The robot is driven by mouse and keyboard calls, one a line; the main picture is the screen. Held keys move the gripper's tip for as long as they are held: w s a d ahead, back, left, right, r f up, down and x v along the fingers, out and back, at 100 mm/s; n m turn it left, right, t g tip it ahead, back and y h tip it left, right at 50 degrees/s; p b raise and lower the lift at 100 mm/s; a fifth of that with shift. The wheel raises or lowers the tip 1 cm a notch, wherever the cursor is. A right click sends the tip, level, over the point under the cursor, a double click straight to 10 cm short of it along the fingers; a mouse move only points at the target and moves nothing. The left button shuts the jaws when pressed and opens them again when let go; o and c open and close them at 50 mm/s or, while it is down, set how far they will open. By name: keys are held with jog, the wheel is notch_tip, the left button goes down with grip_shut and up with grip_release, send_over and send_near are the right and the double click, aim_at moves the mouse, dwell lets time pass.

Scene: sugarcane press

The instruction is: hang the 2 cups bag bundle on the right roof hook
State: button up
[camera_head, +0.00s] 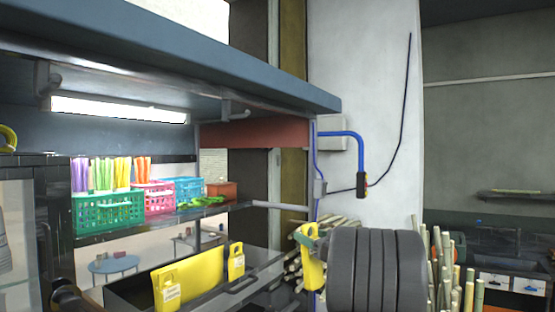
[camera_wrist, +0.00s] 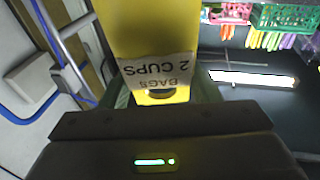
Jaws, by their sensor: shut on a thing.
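The yellow 2 cups bag bundle (camera_head: 313,272) hangs from my gripper (camera_head: 308,238) in the head view, at the lower middle. In the wrist view the bundle (camera_wrist: 145,35) fills the upper middle, with a label reading "2 CUPS BAGS" upside down. My gripper is shut on it; the green fingers are mostly hidden behind it in the wrist view. The right roof hook (camera_head: 235,111) sticks down under the roof's front edge, up and to the left of my gripper and well apart from it. Another roof hook (camera_head: 45,80) is at the far left.
A blue roof (camera_head: 200,45) with a lit tube (camera_head: 118,109) spans the stall. Below are baskets (camera_head: 110,211) of coloured straws on a shelf, and more yellow bags (camera_head: 190,276) in a dark bin. Cane stalks (camera_head: 445,265) stand right. A blue pipe (camera_head: 345,134) is on the wall.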

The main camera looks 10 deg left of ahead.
jog(key=s+a+r+n+g+y, duration=0.1)
jog(key=s+a+r, duration=0.1)
jog(key=s+r, duration=0.65)
jog(key=s+a+r+n+g+y+p, duration=0.15)
jog(key=s+r, duration=0.35)
jog(key=r, duration=0.7)
jog(key=s+a+r+g+y+b, duration=0.1)
jog(key=s+r, duration=0.6)
jog(key=r, duration=0.4)
jog(key=shift+w+a+f, duration=0.2)
jog(key=shift+w+a, duration=0.25)
jog(key=shift+a, duration=0.95)
jog(key=shift+w+a+f, duration=0.15)
jog(key=shift+w+a, duration=0.25)
jog(key=shift+a, duration=1.05)
jog(key=shift+w+a+f, duration=0.2)
jog(key=shift+w+a, duration=0.25)
jog(key=shift+a, duration=0.95)
jog(key=shift+w+a+f, duration=0.25)
jog(key=shift+a+f, duration=0.25)
jog(key=shift+a, duration=0.15)
jog(key=o, duration=1.4)
jog(key=b+v, duration=0.3)
jog(key=v, duration=1)
jog(key=shift+s+d, duration=0.1)
jog(key=shift+d, duration=0.35)
